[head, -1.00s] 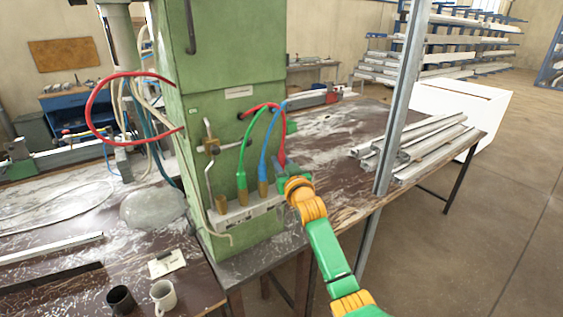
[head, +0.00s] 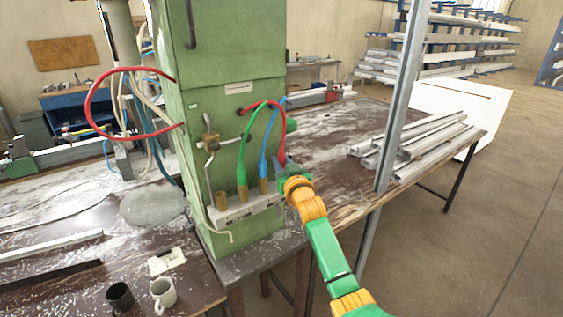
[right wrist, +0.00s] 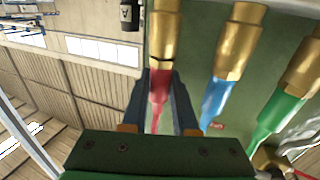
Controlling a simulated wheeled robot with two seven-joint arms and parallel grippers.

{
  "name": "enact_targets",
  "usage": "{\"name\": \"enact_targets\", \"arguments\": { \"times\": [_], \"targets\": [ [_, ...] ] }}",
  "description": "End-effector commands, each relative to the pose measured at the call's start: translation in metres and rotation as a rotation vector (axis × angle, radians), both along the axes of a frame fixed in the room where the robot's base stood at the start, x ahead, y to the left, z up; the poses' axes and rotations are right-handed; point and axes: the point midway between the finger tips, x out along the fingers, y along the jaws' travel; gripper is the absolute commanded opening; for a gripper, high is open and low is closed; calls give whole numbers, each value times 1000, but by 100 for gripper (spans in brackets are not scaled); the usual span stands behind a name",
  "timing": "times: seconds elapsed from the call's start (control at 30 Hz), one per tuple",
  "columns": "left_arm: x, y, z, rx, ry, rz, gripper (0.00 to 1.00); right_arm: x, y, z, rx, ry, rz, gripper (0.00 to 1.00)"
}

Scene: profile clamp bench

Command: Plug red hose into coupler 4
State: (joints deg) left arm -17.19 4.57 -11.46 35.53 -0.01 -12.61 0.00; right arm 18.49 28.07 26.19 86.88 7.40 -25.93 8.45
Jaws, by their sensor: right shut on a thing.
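My right gripper (head: 284,172) is at the front right of the green machine cabinet. Its fingers (right wrist: 160,100) are shut on the red hose (right wrist: 158,88), just short of its end. In the head view my gripper hides this coupler. The red hose (head: 282,135) arcs up from the cabinet and down into my gripper. My left gripper is not in view.
The green hose (head: 242,165) and blue hose (head: 264,160) sit in neighbouring brass couplers. The leftmost coupler (head: 221,200) is empty. A bent pipe with a brass valve (head: 210,144) stands left of them. A metal post (head: 398,110) and aluminium profiles (head: 415,140) are to the right.

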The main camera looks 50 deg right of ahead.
Motion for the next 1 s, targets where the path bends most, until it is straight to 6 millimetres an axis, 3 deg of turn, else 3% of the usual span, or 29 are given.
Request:
{"name": "enact_targets", "arguments": {
  "times": [0.3,0.33,0.43,0.47,1.0],
  "targets": [
    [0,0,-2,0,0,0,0,0,0,-5,4,6,0,0],
    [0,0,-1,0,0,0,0,0,0,-5,4,6,0,33],
    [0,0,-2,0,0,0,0,0,0,-4,3,5,0,60],
    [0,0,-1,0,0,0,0,0,0,-4,3,5,0,62],
    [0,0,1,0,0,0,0,-1,1,-2,2,1,1,62]
  ]
}}
